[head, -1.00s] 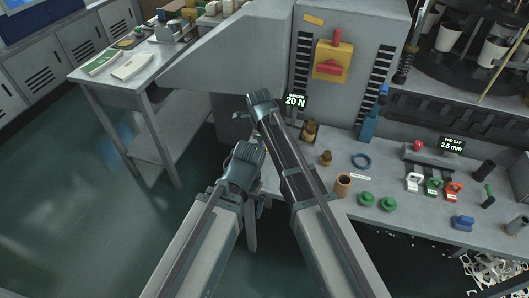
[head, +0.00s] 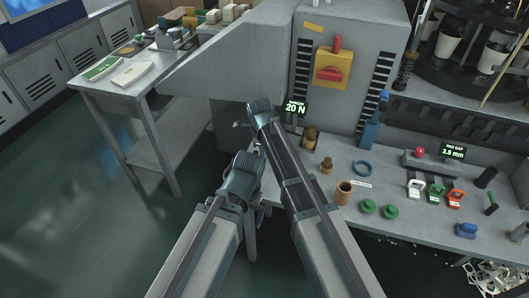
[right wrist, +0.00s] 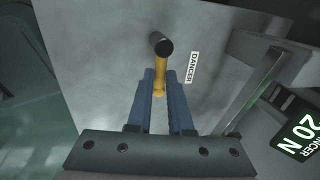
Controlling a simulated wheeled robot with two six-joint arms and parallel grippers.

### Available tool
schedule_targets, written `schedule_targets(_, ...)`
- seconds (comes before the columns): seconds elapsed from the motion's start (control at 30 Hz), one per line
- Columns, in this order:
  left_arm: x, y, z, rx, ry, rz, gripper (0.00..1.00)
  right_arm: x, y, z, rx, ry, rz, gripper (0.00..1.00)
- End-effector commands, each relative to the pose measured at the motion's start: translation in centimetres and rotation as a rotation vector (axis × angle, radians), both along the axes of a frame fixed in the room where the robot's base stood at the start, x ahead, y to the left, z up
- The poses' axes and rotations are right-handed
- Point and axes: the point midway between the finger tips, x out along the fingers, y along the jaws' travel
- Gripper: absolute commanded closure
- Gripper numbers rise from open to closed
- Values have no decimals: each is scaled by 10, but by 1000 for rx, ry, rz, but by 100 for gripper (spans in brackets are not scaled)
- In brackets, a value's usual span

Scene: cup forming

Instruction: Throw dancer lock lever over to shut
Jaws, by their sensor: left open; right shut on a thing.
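The dancer lock lever (right wrist: 160,76) is a yellow bar with a black round knob, in the right wrist view. It stands out from a grey plate with a "DANCER" label (right wrist: 193,67). My right gripper (right wrist: 160,78) has its blue fingers shut on the lever, with the knob beyond the tips. In the head view my right gripper (head: 262,110) is at the grey machine's side, beside the "20 N" display; the lever is hidden there. My left gripper (head: 243,174) is open, lower and nearer, apart from the machine; its fingertips are mostly hidden.
The "20 N" display (head: 295,109) is close to my right gripper. A side table (head: 115,84) stands at the left. The floor between is clear.

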Motion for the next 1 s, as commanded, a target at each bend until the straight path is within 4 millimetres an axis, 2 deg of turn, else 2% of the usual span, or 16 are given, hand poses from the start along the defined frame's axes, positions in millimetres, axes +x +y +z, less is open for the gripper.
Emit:
schedule_targets(0.37, 0, 0, 0, 0, 0, 0, 0, 5, -2, 0, 1, 0, 136, 100)
schedule_targets(1.0, 0, 0, 0, 0, 0, 0, 0, 27, -3, 0, 0, 0, 731, 100)
